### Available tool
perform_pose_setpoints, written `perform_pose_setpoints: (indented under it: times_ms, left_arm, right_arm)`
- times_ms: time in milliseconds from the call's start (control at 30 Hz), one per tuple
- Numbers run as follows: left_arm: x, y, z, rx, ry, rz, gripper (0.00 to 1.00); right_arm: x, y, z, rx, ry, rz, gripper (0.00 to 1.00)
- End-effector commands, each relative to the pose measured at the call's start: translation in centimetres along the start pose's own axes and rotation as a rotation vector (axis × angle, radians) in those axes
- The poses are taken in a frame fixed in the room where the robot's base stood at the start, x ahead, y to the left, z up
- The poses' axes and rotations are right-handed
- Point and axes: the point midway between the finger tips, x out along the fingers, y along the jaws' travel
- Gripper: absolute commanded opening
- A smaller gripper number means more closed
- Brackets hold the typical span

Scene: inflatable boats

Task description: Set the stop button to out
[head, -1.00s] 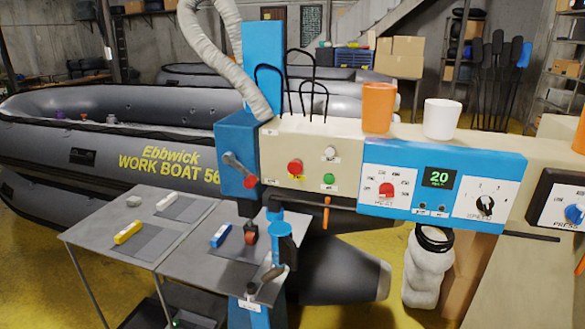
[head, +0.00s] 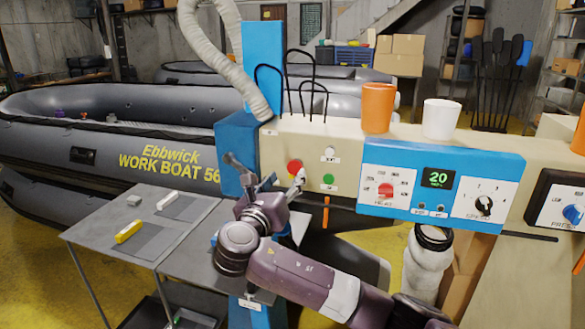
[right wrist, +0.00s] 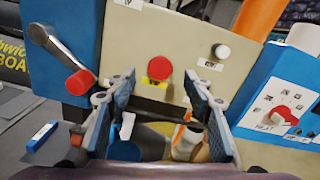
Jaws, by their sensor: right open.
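The stop button seems to be the round red button (head: 294,166) on the beige machine panel (head: 278,145). It shows whole in the right wrist view (right wrist: 159,68), above a small yellow label. I cannot tell whether it is pressed in or out. My right gripper (head: 272,180) is open and empty in front of the panel, just below and left of the red button in the head view. In the right wrist view its fingers (right wrist: 160,88) stand apart, left and right, below the button, and do not touch it. My left gripper is not in view.
A crank with a red knob (right wrist: 82,82) is left of the button. A white button (head: 330,155) and a green button (head: 328,179) are to its right. A blue control panel (head: 450,160) is further right. A grey table (head: 170,250) stands below.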

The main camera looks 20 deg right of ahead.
Motion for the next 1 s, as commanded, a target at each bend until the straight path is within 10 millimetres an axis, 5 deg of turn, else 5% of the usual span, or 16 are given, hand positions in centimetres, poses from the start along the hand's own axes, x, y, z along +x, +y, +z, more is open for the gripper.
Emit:
perform_pose_setpoints:
  times_ms: [300,733,1000]
  left_arm:
    - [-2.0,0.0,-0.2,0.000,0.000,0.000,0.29]
    - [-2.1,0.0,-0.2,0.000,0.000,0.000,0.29]
    - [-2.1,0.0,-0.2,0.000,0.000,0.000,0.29]
  right_arm:
    - [4.9,-0.1,0.2,0.001,0.002,-0.002,0.47]
    - [5.9,0.0,-0.1,0.004,0.003,0.001,0.47]
    - [5.9,0.0,-0.1,0.004,0.003,0.001,0.17]
